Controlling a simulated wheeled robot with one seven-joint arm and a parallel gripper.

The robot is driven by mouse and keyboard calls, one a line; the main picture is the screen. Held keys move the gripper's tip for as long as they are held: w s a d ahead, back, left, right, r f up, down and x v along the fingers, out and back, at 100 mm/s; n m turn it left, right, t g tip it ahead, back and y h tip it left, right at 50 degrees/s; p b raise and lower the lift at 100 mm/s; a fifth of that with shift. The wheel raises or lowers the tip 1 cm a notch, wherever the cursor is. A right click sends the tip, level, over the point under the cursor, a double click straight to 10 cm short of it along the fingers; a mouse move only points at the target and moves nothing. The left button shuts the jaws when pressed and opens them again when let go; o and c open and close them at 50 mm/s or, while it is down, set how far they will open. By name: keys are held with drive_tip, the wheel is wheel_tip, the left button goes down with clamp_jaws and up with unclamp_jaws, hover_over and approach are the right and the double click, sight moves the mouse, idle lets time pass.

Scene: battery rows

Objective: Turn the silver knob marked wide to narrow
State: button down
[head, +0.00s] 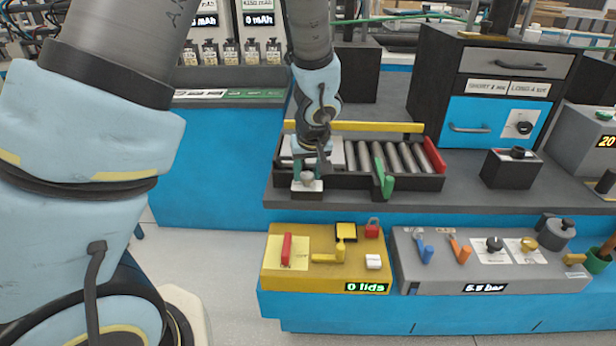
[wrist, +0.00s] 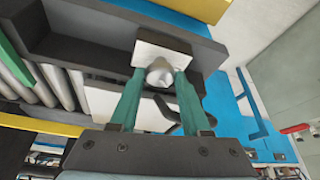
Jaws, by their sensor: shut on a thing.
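A silver knob (wrist: 160,73) on a white plate (wrist: 172,50) shows in the wrist view, between the two green fingers of my gripper (wrist: 160,78). My fingers are shut on the knob, one on each side. In the head view my gripper (head: 308,175) reaches down to the front left corner of the dark roller tray, with the white plate (head: 313,187) just below it. The knob itself is hidden there by my fingers. No wide or narrow marking can be read on the plate, so the knob's setting cannot be told.
The roller tray (head: 400,182) has a green lever (head: 386,182), a red end piece (head: 434,155) and a yellow bar behind. Below stand a yellow panel (head: 325,275) and a grey panel (head: 455,270) with levers and knobs. A drawer cabinet (head: 440,85) is at back right.

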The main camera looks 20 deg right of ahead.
drive_tip(key=shift+m+h, duration=0.3)
drive_tip(key=shift+m, duration=0.4)
drive_tip(key=c, duration=0.7)
unclamp_jaws()
drive_tip(key=b+v, duration=0.1)
drive_tip(key=v, duration=1)
